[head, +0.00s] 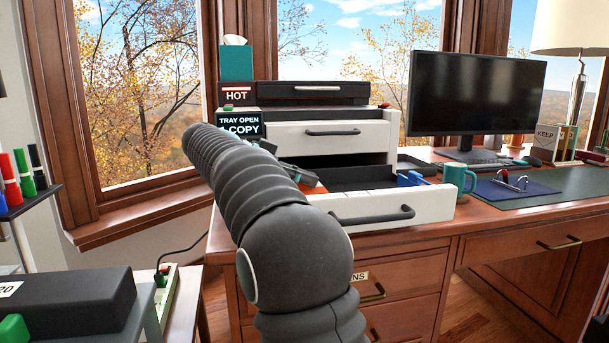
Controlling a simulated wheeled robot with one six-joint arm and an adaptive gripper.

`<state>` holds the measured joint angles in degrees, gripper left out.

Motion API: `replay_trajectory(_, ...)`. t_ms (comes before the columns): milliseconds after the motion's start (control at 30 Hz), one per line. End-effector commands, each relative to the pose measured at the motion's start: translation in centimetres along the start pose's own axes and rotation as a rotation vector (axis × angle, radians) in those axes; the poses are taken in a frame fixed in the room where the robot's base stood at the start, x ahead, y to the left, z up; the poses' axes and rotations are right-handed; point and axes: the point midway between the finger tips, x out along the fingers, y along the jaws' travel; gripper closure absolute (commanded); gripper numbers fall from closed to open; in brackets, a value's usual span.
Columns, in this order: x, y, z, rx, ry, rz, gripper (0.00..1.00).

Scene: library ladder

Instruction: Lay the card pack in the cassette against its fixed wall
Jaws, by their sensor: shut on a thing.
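The cassette is the pulled-out white-fronted tray (385,208) of the printer, with a dark inside. Blue guides (411,178) stand at its right end. My gripper (303,176) is over the left part of the cassette, mostly hidden behind my own arm. It is shut on an orange-red thing, which I take as the card pack (313,187); only a small part of it shows. I cannot tell whether the pack touches the cassette floor or the fixed wall. The left end of the cassette is hidden by my arm.
The printer body (345,134) rises behind the cassette, with a sign reading TRAY OPEN COPY (240,125) at its left. A teal mug (459,180) stands close to the cassette's right end. A monitor (477,97) and blue mat (512,190) are farther right on the desk.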

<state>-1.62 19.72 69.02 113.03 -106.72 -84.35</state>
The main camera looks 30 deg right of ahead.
Motion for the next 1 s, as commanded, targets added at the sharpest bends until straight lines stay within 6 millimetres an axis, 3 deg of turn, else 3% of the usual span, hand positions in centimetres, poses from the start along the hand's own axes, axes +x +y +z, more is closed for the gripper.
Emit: replay_trajectory(1000,0.38,0.01,0.90,0.000,0.000,-0.001,1.00)
